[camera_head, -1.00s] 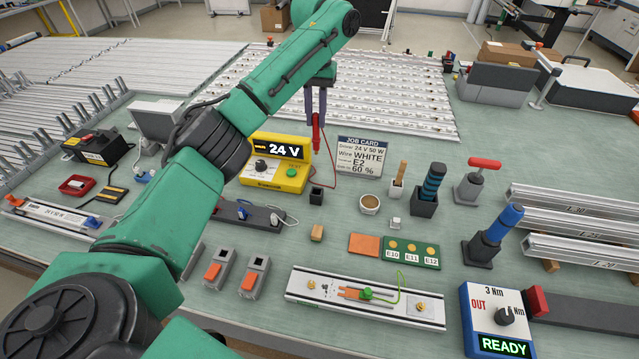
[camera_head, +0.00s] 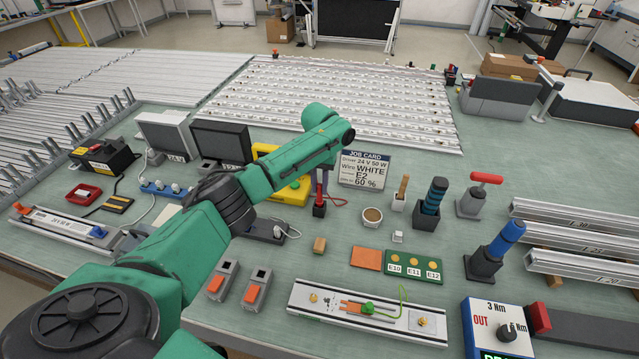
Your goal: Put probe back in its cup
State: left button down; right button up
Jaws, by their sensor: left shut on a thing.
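The red probe (camera_head: 319,197) is upright, with its upper end between the fingers of my left gripper (camera_head: 322,182), which is shut on it. The small black cup (camera_head: 319,212) stands on the bench directly under the probe. The probe's lower end meets the cup's mouth; how deep it sits inside I cannot tell. My right gripper is not in view.
My forearm covers much of the yellow 24 V unit (camera_head: 297,193). The job card (camera_head: 364,169) stands right of the gripper. A round cup (camera_head: 372,216), a wooden block (camera_head: 319,244) and the orange pad (camera_head: 366,258) are nearby. A dark strip with a cable (camera_head: 265,228) lies to the left.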

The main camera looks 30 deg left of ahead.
pick_arm(q)
jog(key=shift+s+f, duration=0.1)
jog(key=c, duration=0.8)
grip_release()
jog(key=shift+o, duration=0.2)
notch_tip(320, 180, up, 12)
jog(key=b, duration=0.2)
jog(key=shift+r, duration=0.2)
